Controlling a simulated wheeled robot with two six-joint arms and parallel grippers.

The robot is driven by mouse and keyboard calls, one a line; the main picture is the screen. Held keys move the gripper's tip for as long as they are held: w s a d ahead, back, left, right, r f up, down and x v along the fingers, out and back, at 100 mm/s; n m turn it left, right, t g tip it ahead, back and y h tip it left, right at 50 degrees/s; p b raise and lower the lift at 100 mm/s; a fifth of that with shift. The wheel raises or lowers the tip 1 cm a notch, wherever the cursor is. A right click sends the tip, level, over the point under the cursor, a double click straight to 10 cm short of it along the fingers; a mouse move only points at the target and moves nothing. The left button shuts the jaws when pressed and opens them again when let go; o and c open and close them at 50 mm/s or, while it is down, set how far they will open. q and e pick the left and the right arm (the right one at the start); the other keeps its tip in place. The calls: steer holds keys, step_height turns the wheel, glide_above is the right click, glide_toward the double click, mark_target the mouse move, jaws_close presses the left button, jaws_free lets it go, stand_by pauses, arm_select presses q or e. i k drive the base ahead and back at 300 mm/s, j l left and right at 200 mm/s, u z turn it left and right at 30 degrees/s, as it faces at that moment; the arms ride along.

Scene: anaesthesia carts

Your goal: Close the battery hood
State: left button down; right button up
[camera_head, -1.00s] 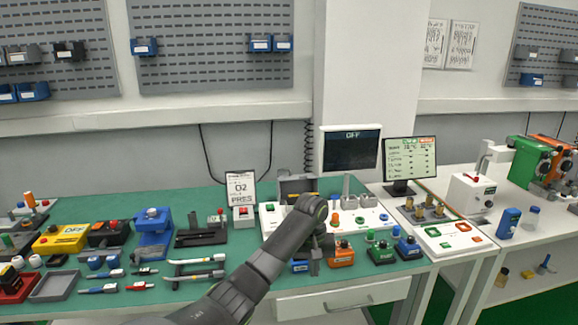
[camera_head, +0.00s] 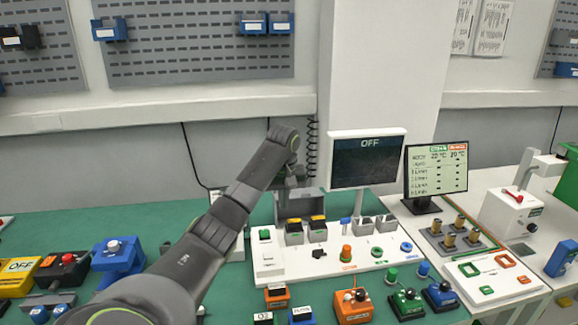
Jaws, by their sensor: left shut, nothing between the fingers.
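The battery hood (camera_head: 313,204) is a grey box-like cover on the white panel (camera_head: 345,259). It appears raised, behind two dark batteries (camera_head: 293,227) with yellow and green marks. My left arm reaches in from the lower left, and my left gripper (camera_head: 297,179) is just above the hood, near its upper left part. The gripper is small and dark here, with its fingers shut and empty. I cannot tell whether it touches the hood. My forearm hides part of the bench to the left. My right gripper is not in view.
A screen reading OFF (camera_head: 367,162) stands close to the right of the hood. A second monitor (camera_head: 436,180) is further right. Orange, green and blue button boxes (camera_head: 354,306) line the front. A blue device (camera_head: 118,262) sits at left.

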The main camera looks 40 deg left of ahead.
mark_target(307, 204)
steer(key=i+j, duration=0.8)
steer(key=j, duration=0.2)
